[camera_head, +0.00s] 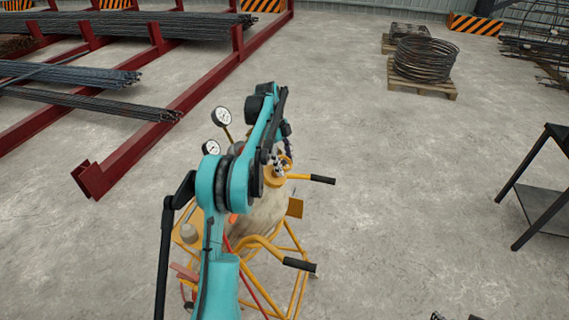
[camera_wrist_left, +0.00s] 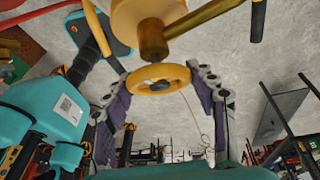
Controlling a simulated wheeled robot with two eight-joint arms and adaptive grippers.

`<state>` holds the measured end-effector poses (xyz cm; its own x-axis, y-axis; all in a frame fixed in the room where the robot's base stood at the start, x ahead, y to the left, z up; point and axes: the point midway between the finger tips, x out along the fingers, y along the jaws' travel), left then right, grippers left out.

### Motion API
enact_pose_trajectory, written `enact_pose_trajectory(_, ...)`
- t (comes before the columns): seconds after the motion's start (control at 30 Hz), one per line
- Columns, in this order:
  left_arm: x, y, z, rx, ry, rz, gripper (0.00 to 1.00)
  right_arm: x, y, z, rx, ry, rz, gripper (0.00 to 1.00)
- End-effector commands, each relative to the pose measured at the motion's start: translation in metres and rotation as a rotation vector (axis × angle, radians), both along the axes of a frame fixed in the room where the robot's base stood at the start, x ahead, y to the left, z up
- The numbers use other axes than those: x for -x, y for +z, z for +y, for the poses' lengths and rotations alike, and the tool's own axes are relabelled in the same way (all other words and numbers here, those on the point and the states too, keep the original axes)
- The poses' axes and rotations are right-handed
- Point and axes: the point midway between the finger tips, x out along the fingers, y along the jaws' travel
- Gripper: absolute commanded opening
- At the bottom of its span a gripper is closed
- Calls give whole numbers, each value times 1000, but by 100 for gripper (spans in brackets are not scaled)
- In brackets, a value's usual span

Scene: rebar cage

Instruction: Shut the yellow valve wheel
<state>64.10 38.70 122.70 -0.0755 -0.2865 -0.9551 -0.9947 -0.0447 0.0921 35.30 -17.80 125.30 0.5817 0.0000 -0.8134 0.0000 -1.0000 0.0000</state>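The yellow valve wheel (camera_wrist_left: 158,79) sits below a brass stem in the left wrist view, between the fingers of my left gripper (camera_wrist_left: 160,92). The fingers are spread on either side of its rim. I cannot tell whether their pads touch it. In the head view my left gripper (camera_head: 281,163) is at the top of the yellow-framed machine (camera_head: 265,215), small and partly behind my arm. The wheel is mostly hidden there. Small dark tips at the bottom edge of the head view may be my right gripper; too little shows to tell its state.
Two pressure gauges (camera_head: 222,116) stand left of my arm. Black-handled yellow bars (camera_head: 300,265) stick out to the right. A red rack (camera_head: 130,165) with rebar is at left, a wire coil (camera_head: 426,58) on a pallet at back, a dark table (camera_head: 545,205) at right. Floor between is clear.

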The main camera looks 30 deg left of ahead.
Motion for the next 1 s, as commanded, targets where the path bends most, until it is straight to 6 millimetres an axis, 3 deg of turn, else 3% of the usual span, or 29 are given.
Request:
enact_pose_trajectory(0.03, 1, -1, 0, 0, -2, 2, 67, 0, 0, 0, 0, 0, 0, 40)
enact_pose_trajectory(0.1, 0, -1, 0, 0, -2, 2, 78, 0, 0, 0, 0, 0, 0, 40)
enact_pose_trajectory(0.47, 0, 3, 1, 0, 0, 0, 78, 0, 0, 0, 0, 0, 0, 40)
enact_pose_trajectory(0.57, -1, 13, 4, 0, 1, 0, 78, 0, 0, 0, 0, 0, 0, 40)
enact_pose_trajectory(0.9, -7, 81, 25, 0, 1, 1, 78, 0, 0, 0, 0, 0, 0, 40)
enact_pose_trajectory(1.0, -10, 93, 29, 0, 1, 1, 78, 0, 0, 0, 0, 0, 0, 40)
